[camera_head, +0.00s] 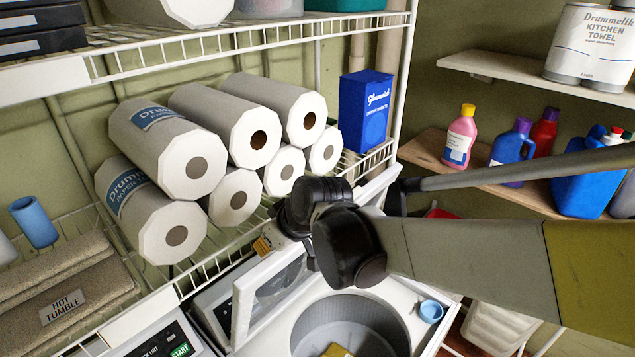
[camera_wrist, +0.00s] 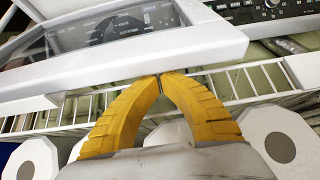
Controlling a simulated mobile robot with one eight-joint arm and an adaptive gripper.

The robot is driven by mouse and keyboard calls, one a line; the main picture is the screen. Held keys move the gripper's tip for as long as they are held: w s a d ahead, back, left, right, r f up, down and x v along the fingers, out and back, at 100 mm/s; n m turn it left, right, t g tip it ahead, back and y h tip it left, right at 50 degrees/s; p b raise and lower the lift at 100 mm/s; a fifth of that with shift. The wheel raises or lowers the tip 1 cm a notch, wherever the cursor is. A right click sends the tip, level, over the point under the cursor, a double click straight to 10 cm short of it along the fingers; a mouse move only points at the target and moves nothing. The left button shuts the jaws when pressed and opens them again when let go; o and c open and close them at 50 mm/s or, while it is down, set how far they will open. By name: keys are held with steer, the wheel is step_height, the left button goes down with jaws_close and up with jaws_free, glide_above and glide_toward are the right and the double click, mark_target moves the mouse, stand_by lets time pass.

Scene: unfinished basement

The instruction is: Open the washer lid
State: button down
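The washer (camera_head: 405,298) stands at the bottom of the head view, with its round grey drum exposed and a yellowish item partly visible inside. Its white-framed lid (camera_head: 243,308), with a dark window, is raised and tilted up behind the drum opening. The lid also fills the upper left of the wrist view (camera_wrist: 120,62). My gripper (camera_head: 263,245) is at the lid's upper edge, mostly hidden behind my wrist in the head view. In the wrist view its yellow fingers (camera_wrist: 160,78) meet at the tips, beside the lid edge, with nothing visible between them. Contact with the lid is unclear.
A wire shelf (camera_head: 215,252) with several paper towel rolls (camera_head: 238,195) and a blue box (camera_head: 363,112) is close behind my gripper. Bottles stand on a wooden shelf (camera_head: 425,150) at right. A small blue cup (camera_head: 431,311) sits on the washer's right rim.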

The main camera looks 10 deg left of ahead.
steer(key=shift+f, duration=0.1)
steer(key=s+d+f+y+b, duration=0.1)
steer(key=s+d+f+b, duration=0.3)
steer(key=d, duration=0.5)
steer(key=shift+s+d+f+t, duration=0.35)
steer(key=shift+s+f+t, duration=0.05)
steer(key=shift+s, duration=0.4)
